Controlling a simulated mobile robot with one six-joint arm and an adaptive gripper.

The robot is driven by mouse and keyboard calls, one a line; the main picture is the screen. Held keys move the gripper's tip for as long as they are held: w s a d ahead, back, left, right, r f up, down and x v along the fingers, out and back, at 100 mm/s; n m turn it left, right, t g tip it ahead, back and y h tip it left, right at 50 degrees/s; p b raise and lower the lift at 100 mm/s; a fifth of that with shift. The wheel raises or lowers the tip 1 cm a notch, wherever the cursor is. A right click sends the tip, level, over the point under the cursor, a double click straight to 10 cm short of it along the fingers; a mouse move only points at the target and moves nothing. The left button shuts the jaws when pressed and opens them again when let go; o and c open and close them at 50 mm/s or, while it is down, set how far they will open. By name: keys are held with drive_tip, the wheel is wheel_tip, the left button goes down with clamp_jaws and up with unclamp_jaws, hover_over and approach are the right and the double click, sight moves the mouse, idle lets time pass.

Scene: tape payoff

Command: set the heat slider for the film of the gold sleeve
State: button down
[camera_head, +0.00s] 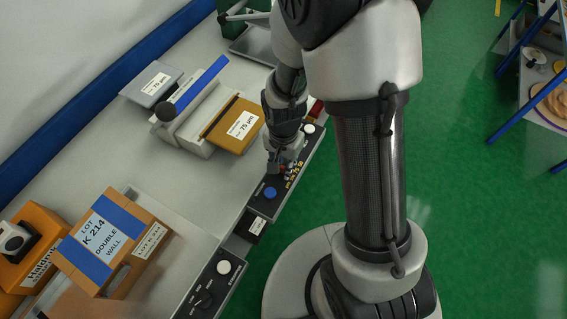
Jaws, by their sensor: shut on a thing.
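My gripper (283,166) is low over the black control panel (257,203) at the table's front edge. It is shut on the heat slider's knob, which is mostly hidden by the fingers. Small coloured scale marks show on the panel beside the fingertips, too small to read surely. The gold sleeve (219,118) lies on the sealer to the left of my gripper, and its white label (242,125) appears to read 75 µm. A grey sleeve (151,87) behind it also has a label that seems to read 75 µm.
A blue button (270,192) and a white button (309,129) sit on the panel. A second panel with a dial (205,299) is nearer. A cardboard box (115,240) marked K 214 DOUBLE WALL stands at left.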

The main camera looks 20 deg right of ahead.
drive_tip(key=shift+w+d, duration=0.95)
drive_tip(key=c, duration=1.4)
unclamp_jaws()
drive_tip(key=shift+s+a, duration=0.1)
drive_tip(key=shift+r, duration=0.1)
wheel_tip(320, 180, up, 12)
